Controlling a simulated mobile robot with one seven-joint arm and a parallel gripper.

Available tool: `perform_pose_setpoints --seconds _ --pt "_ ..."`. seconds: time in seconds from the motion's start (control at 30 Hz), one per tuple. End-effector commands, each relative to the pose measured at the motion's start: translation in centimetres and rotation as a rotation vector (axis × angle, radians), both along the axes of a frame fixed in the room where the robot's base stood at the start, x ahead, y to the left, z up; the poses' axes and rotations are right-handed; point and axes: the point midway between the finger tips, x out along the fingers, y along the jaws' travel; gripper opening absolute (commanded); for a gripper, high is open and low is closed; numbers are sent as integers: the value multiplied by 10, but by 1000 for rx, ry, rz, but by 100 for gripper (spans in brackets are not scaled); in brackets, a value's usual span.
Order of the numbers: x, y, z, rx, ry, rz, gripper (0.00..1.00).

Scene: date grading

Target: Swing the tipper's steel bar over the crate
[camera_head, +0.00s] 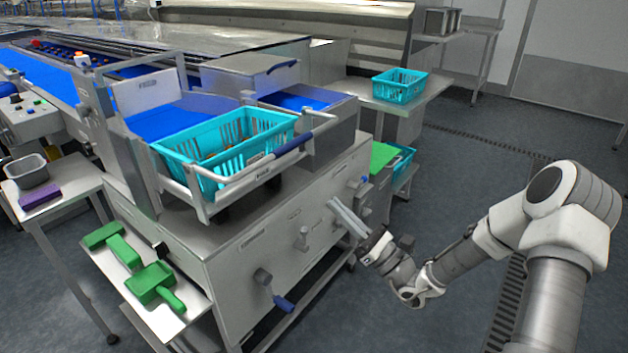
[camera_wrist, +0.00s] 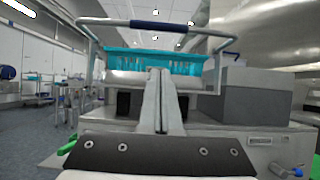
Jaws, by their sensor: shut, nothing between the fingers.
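The tipper's steel bar (camera_head: 319,129) has a dark blue sleeve (camera_head: 293,144) and runs along the near side of the turquoise crate (camera_head: 172,152). The crate sits in the tipper's steel cradle with some brown fruit in it. In the wrist view the bar (camera_wrist: 108,21) spans above the crate (camera_wrist: 125,60) as seen from low down, with its blue sleeve (camera_wrist: 158,25) in the middle. My gripper (camera_head: 334,204) is shut and empty, in front of the machine, lower than the bar and apart from it. Its closed fingers (camera_wrist: 160,74) point towards the crate.
The steel cabinet (camera_head: 240,260) below has knobs and a blue-handled lever (camera_head: 284,303). A side shelf (camera_head: 150,310) holds green scoops (camera_head: 155,282). Another turquoise crate (camera_head: 400,85) stands on a back table. The floor (camera_head: 440,200) to the right is mostly clear.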

Motion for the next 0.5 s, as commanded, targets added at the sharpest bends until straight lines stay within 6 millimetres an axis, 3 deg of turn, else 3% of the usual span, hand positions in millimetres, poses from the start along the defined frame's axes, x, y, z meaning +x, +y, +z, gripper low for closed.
perform_pose_setpoints --seconds 0.5 --pt "51 69 49 -3 -6 5 0"
